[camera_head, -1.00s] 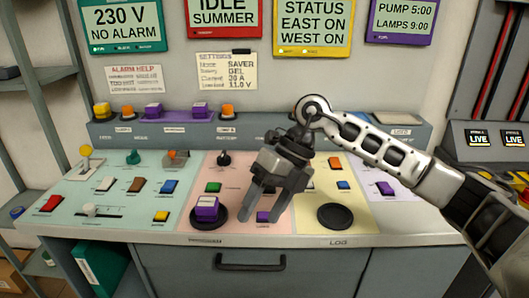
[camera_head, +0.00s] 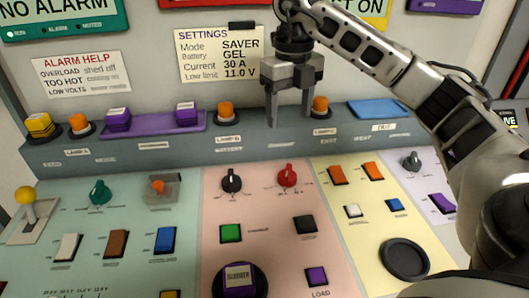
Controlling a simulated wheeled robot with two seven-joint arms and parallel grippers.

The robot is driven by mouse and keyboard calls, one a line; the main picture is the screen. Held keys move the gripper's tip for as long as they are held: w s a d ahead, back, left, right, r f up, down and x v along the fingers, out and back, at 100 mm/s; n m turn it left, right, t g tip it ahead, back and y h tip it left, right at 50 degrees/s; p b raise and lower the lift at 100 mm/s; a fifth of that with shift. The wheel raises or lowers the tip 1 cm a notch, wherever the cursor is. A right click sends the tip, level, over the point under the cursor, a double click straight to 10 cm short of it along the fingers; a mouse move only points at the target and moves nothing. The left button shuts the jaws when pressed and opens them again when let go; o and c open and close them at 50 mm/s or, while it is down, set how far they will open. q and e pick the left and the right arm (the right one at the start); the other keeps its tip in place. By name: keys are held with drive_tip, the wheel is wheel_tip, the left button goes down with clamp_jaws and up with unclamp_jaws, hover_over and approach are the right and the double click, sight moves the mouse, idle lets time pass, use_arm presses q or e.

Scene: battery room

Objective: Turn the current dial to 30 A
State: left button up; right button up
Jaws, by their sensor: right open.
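Two dials stand side by side on the pink panel: a black dial (camera_head: 231,180) and a red dial (camera_head: 287,176) with scale marks around it. Their labels are too small to read, so I cannot tell by lettering which one is the current dial. The settings note (camera_head: 219,54) on the wall reads Current 30 A. My right gripper (camera_head: 288,118) is open and empty, its fingers pointing down. In the picture it is above the red dial, apart from it, in front of the wall and the raised back ledge. My left gripper is not in view.
Orange lamps, one by the gripper (camera_head: 320,106), and a purple tray (camera_head: 153,137) line the back ledge. A green button (camera_head: 231,233) and a black button (camera_head: 305,225) sit in front of the dials. A yellow-tipped lever (camera_head: 27,208) stands at far left.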

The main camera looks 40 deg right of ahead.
drive_tip(key=b, duration=0.2)
approach(288, 169)
drive_tip(key=shift+s, duration=0.2)
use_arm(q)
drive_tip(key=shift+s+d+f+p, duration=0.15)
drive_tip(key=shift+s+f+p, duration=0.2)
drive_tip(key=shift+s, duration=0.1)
use_arm(e)
wheel_tip(288, 169, down, 10)
drive_tip(key=shift+w+f, duration=0.1)
drive_tip(key=shift+w, duration=0.05)
drive_tip(key=c, duration=1)
